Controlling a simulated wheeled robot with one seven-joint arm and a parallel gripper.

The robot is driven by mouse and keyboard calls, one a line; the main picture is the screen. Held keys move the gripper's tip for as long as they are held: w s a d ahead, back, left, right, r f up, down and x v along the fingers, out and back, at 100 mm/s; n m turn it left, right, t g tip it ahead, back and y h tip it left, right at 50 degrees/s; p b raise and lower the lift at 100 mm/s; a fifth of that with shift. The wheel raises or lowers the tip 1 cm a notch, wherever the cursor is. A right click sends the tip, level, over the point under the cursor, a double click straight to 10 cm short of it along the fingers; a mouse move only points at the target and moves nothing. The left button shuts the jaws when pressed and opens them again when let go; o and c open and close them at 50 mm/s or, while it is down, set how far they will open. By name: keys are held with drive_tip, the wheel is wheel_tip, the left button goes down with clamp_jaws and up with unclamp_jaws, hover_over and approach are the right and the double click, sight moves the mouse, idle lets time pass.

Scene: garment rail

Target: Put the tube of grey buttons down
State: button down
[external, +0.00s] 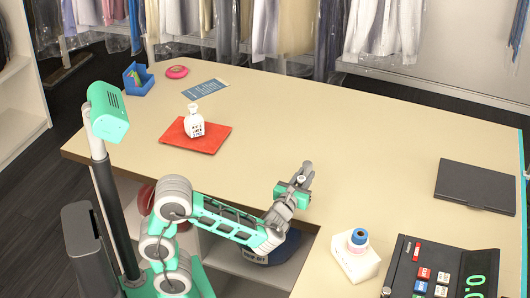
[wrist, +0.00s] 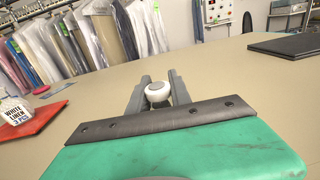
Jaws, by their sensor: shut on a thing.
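My gripper (external: 304,176) is over the beige counter (external: 370,130), right of the red mat and near the counter's front edge. In the wrist view my gripper (wrist: 158,90) has its two grey fingers closed on either side of a small round white-topped thing (wrist: 158,93), which I take to be the tube of grey buttons. Only its pale rounded end shows; its body and the buttons are hidden. In the external view I cannot make the tube out, and I cannot tell whether its lower end touches the counter.
A white box (external: 350,262) with a blue-topped thing, a black cash register (external: 400,278) and a dark flat case (external: 475,186) are to the right. The counter's middle is clear.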

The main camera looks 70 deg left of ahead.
drive_tip(key=shift+w+a+f, duration=0.2)
drive_tip(key=shift+w+f, duration=0.7)
drive_tip(key=shift+f, duration=0.3)
drive_tip(key=shift+w+f+b, duration=0.15)
drive_tip(key=shift+f+b, duration=0.2)
drive_tip(key=shift+f, duration=0.55)
drive_tip(key=shift+w+f+b, duration=0.1)
drive_tip(key=shift+f+b, duration=0.25)
drive_tip(key=shift+f, duration=0.5)
drive_tip(key=shift+f, duration=0.15)
drive_tip(key=c, duration=1.2)
unclamp_jaws()
